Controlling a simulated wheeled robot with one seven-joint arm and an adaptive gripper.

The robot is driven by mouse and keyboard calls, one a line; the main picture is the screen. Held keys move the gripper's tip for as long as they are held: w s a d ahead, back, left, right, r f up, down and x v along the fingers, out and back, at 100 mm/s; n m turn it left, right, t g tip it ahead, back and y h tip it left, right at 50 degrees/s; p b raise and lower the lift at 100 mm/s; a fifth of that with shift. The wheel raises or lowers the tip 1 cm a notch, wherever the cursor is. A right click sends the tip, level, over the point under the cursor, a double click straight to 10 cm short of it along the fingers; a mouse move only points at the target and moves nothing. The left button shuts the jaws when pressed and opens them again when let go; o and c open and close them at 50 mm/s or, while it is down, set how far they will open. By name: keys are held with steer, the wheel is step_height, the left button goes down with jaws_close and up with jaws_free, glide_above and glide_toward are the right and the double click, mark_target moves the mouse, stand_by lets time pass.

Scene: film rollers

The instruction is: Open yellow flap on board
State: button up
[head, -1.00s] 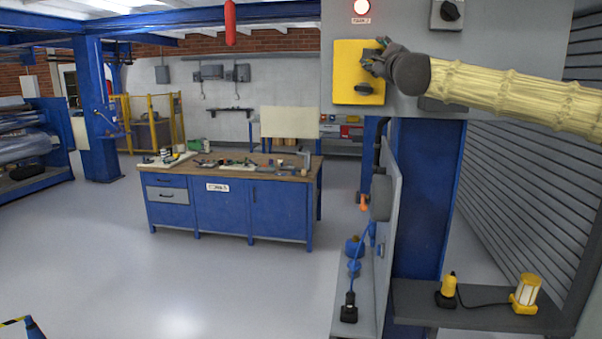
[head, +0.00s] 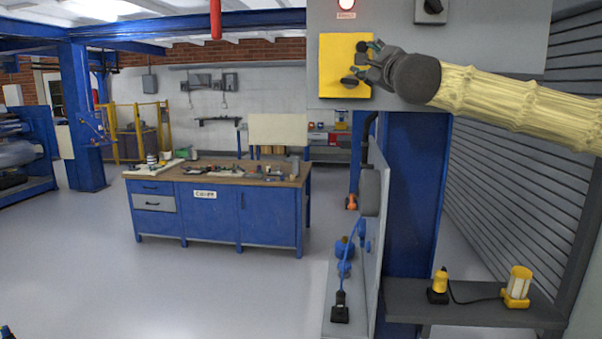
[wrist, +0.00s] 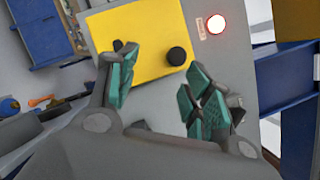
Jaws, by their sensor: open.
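The yellow flap (head: 334,58) is a flat panel on the grey board (head: 480,45), and it looks closed. A black knob (head: 350,81) sits low on it. In the wrist view the yellow flap (wrist: 140,30) fills the upper middle, with the black knob (wrist: 176,56) near its edge. Another dark knob, partly covered, shows beside the left finger. My gripper (head: 369,67) is at the flap's right side. In the wrist view my gripper (wrist: 160,76) is open and empty, its teal-padded fingers spread on either side of the knob; contact cannot be told.
A lit round lamp (head: 346,4) is above the flap, and a black switch (head: 430,7) is to its right. A grey shelf (head: 470,314) with a yellow lamp (head: 517,287) stands below. A blue workbench (head: 212,212) is at left, with clear floor in front.

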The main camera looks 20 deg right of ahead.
steer(key=w+a+f+n+g+y, duration=0.1)
steer(key=w+a+f+n, duration=0.1)
steer(key=f, duration=0.7)
steer(key=w+a+f+n+g+y, duration=0.1)
steer(key=w+a+f+n, duration=0.2)
steer(key=a+f, duration=0.4)
steer(key=w+a+f+n+g+y, duration=0.1)
steer(key=w+a+f, duration=0.3)
steer(key=f, duration=0.7)
steer(key=shift+a+n+b, duration=0.4)
steer(key=shift+a+n, duration=0.25)
steer(key=shift+n, duration=0.25)
